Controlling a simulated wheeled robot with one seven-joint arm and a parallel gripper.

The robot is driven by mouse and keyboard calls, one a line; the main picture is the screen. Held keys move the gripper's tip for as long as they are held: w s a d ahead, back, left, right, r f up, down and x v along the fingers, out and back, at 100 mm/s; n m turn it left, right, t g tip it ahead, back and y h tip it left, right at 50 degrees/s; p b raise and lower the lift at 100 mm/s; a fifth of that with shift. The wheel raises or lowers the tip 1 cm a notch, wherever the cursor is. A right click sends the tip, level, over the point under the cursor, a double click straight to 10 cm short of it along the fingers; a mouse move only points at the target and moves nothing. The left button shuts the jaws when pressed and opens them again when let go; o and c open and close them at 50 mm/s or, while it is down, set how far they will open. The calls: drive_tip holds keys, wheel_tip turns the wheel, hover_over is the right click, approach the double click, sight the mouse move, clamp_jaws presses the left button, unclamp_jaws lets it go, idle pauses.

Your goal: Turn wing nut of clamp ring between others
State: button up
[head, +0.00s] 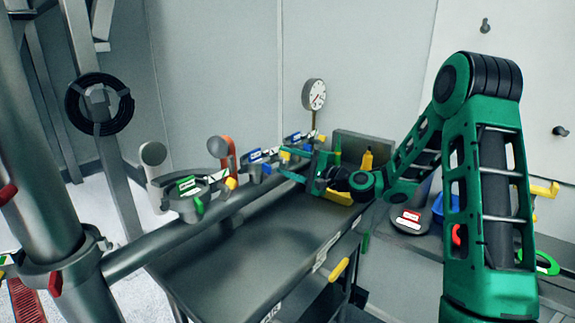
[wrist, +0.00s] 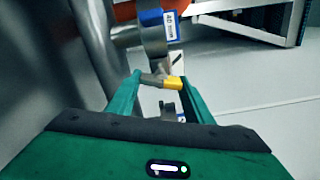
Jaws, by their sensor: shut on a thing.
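The clamp ring (wrist: 158,45) with a blue-and-white "40 mm" label is at the top centre of the wrist view. Its wing nut (wrist: 174,82) has a yellow end and a grey part, and sits below the ring. My gripper (wrist: 157,84) has one finger on each side of the wing nut and is shut on it. In the head view my gripper (head: 287,164) reaches left to the row of clamps on the pipe. Another blue-labelled clamp (head: 260,158) and a green-labelled clamp (head: 187,192) sit nearer on the left. The fingers hide part of the gripped clamp in the head view.
A grey metal table (head: 240,240) stands under the pipe, with much of its top bare. A dial gauge (head: 314,94) rises behind the clamps. A thick steel post (head: 45,150) stands at the left. A red-and-white labelled item (head: 408,220) lies at the right.

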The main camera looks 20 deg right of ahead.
drive_tip(key=n, duration=0.6)
drive_tip(key=shift+n, duration=0.3)
drive_tip(key=n, duration=0.5)
drive_tip(key=shift+f+n, duration=0.1)
drive_tip(key=shift+n, duration=0.3)
drive_tip(key=o, duration=1.1)
drive_tip(key=shift+c, duration=0.2)
drive_tip(key=shift+s+d, duration=0.1)
drive_tip(key=v, duration=1)
drive_tip(key=shift+s+d, duration=0.15)
drive_tip(key=shift+s, duration=0.05)
